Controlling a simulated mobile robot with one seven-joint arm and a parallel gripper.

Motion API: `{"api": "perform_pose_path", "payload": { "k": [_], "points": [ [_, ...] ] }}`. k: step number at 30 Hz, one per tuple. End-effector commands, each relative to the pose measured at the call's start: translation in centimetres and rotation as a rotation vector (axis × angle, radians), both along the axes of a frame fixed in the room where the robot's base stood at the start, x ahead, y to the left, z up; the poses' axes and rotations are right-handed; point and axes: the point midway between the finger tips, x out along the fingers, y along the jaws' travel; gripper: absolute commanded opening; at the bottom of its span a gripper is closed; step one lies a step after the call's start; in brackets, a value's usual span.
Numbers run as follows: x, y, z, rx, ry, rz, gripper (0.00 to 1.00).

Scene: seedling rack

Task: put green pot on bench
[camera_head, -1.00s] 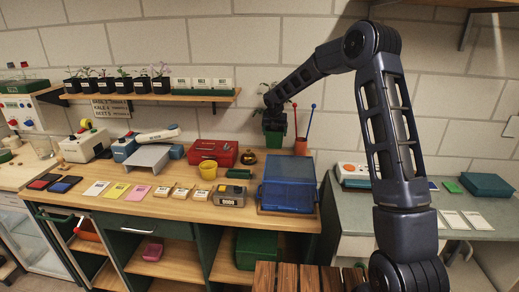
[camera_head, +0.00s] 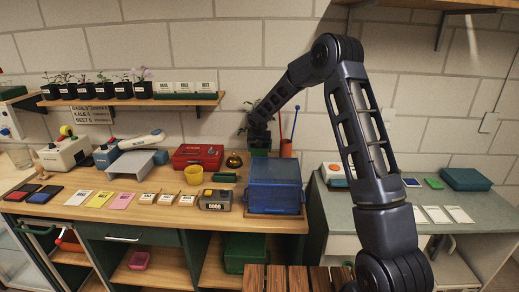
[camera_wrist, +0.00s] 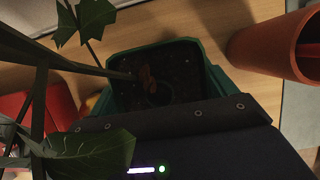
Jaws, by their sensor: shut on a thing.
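The green pot (camera_head: 259,147) is at the back of the wooden bench (camera_head: 225,221), behind the blue box and left of an orange pot. In the wrist view the green pot (camera_wrist: 117,97) holds dark soil and a leafy plant (camera_wrist: 95,18). My gripper (camera_head: 258,138) is shut on the green pot from above, its dark body covering the near rim in the wrist view. The pot's base is hidden behind the blue box, so I cannot tell whether it touches the bench.
The orange pot (camera_head: 286,148) with tall sticks stands close on the right. The blue box (camera_head: 274,188) is in front, and a red toolbox (camera_head: 198,156) is at left. A shelf (camera_head: 135,100) with several potted seedlings is on the wall. A grey-green table (camera_head: 400,213) stands at right.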

Motion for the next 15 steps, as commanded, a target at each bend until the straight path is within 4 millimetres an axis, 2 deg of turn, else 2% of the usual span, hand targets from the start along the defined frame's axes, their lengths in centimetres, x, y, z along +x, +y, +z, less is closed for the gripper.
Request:
{"api": "perform_pose_path", "payload": {
  "k": [4, 5, 6, 7, 15],
  "points": [
    [0.02, 0.00, -0.26, 0.000, 0.000, 0.000, 0.42],
    [-0.01, -0.02, -0.30, 0.000, 0.000, 0.000, 0.89],
    [-0.01, -0.02, -0.30, 0.000, 0.001, 0.000, 0.97],
    [-0.01, -0.02, -0.29, 0.000, 0.001, 0.000, 1.00],
    [0.01, -0.01, -0.04, 0.000, 0.000, 0.000, 1.00]
  ]
}}
